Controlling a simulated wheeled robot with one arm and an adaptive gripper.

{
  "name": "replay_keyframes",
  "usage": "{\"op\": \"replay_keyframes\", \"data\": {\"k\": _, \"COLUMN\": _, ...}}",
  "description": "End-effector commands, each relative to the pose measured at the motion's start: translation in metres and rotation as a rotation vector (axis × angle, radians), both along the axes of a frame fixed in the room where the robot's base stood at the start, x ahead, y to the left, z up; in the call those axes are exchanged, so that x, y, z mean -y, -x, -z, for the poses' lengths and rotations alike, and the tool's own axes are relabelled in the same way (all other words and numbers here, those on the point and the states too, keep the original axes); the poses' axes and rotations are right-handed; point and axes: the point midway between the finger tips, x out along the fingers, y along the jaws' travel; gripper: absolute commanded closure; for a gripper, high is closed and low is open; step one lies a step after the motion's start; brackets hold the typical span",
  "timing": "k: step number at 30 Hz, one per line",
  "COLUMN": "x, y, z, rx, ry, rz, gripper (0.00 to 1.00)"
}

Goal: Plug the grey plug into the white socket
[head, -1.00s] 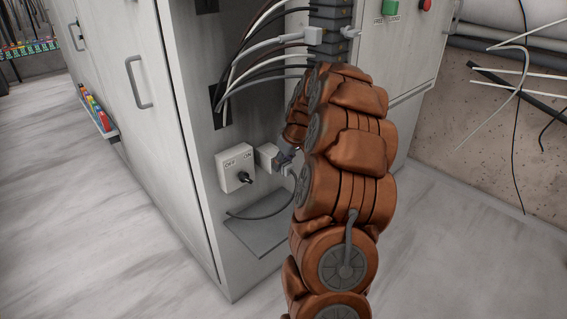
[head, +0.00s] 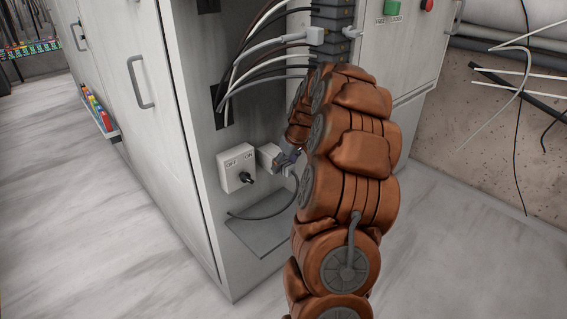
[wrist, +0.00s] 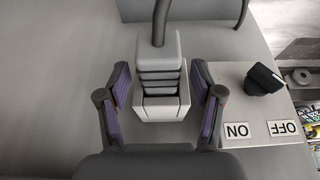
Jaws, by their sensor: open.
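The grey plug (wrist: 158,62), with ridged sides and a dark cable, sits at the mouth of the white socket (wrist: 160,108) in the wrist view. It appears to be in the socket, but how deep I cannot tell. My gripper (wrist: 159,84) is open, with one finger on each side of the plug and socket and gaps showing on both sides. In the head view the socket (head: 268,155) is a white box on the cabinet panel. My gripper (head: 286,160) is beside it, and my arm hides part of the area around the plug.
A white OFF/ON switch box (head: 235,168) with a black knob is just left of the socket. A grey shelf plate (head: 257,235) juts out below. Open floor lies left of the cabinet.

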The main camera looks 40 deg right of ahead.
Motion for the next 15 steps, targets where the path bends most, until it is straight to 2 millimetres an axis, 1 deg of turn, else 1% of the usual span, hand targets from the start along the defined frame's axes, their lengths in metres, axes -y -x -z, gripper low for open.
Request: {"op": "replay_keyframes", "data": {"k": 15, "x": 0.0, "y": 0.034, "z": 0.001, "rx": 0.002, "ry": -0.001, "rz": 0.002, "gripper": 0.34}}
